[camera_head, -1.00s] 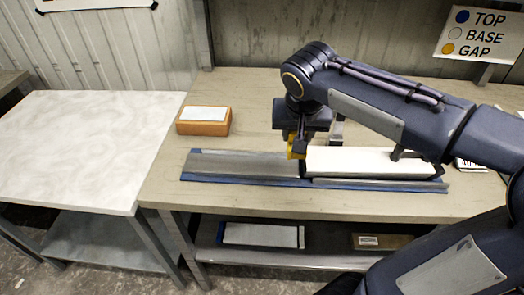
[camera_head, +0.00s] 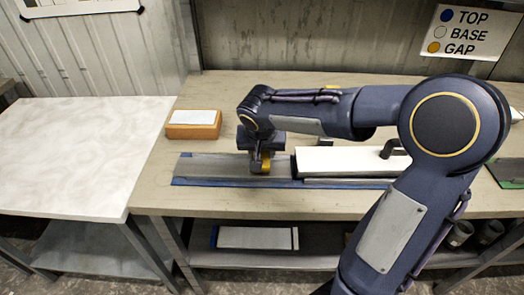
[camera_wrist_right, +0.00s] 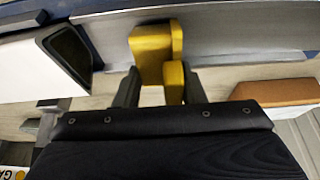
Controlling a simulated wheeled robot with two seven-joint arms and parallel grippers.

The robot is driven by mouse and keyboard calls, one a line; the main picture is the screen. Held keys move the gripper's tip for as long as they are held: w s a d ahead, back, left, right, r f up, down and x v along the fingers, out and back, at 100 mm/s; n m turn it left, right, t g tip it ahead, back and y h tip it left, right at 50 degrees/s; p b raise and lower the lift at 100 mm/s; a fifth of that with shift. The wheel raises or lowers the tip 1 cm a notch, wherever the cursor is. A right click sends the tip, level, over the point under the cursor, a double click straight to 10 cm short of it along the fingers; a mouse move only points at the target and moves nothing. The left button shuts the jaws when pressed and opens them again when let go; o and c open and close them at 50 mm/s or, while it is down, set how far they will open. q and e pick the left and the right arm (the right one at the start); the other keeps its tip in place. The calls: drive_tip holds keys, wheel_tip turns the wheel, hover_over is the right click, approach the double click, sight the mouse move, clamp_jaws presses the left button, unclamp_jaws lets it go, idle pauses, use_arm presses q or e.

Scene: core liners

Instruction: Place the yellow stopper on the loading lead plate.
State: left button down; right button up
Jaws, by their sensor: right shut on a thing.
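The yellow stopper (camera_wrist_right: 152,42) is between the fingers of my right gripper (camera_wrist_right: 160,88), which is shut on it. In the head view the right gripper (camera_head: 260,166) is low over the bare grey metal plate (camera_head: 212,166), on the left part of the blue-edged rail. The white core box (camera_head: 340,160) with a dark handle lies on the rail to the right of the gripper. My left gripper is not in view.
An orange block with a white top (camera_head: 193,125) stands behind the rail on the wooden bench (camera_head: 150,180). A white table (camera_head: 70,150) is at the left. A lower shelf holds a white-topped tray (camera_head: 256,238). A colour sign (camera_head: 461,30) hangs on the wall.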

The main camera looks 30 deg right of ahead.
drive_tip(key=shift+f, duration=0.1)
drive_tip(key=o, duration=1)
drive_tip(key=shift+c, duration=0.2)
drive_tip(key=shift+r, duration=0.25)
drive_tip(key=v, duration=1.1)
drive_tip(key=s+a+f+n+y, duration=0.1)
drive_tip(key=s+f+y, duration=0.1)
drive_tip(key=s, duration=0.4)
drive_tip(key=s+a+f+n+t+y, duration=0.1)
drive_tip(key=s+a+f+n+y, duration=0.1)
drive_tip(key=s, duration=0.4)
drive_tip(key=s+a+f+n+y+p, duration=0.1)
drive_tip(key=s+a+f+y, duration=0.1)
drive_tip(key=s+f, duration=0.2)
drive_tip(key=s, duration=0.2)
drive_tip(key=shift+s+n+t, duration=0.3)
drive_tip(key=shift+n+t, duration=0.1)
